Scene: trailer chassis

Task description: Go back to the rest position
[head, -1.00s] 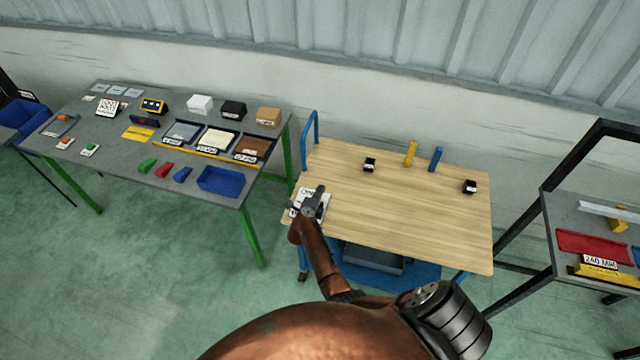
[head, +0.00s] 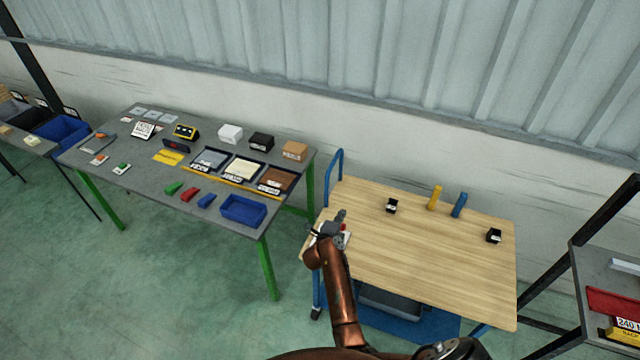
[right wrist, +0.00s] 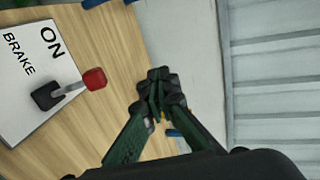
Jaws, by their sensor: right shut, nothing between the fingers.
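My right gripper (head: 338,218) is over the left end of the wooden cart top (head: 430,255) in the head view. In the right wrist view its two dark fingers (right wrist: 158,95) meet at the tips, with nothing between them. A white plate marked "ON" and "BRAKE" (right wrist: 35,75) lies on the wood at the left of the wrist view. In the head view the arm and gripper partly hide this plate. My left gripper is not in view.
A grey table (head: 135,178) with bins and small parts stands left of the cart. Two black blocks (head: 391,205) (head: 494,236), a yellow post (head: 434,197) and a blue post (head: 459,205) stand on the cart. A dark-framed rack (head: 590,262) is at right.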

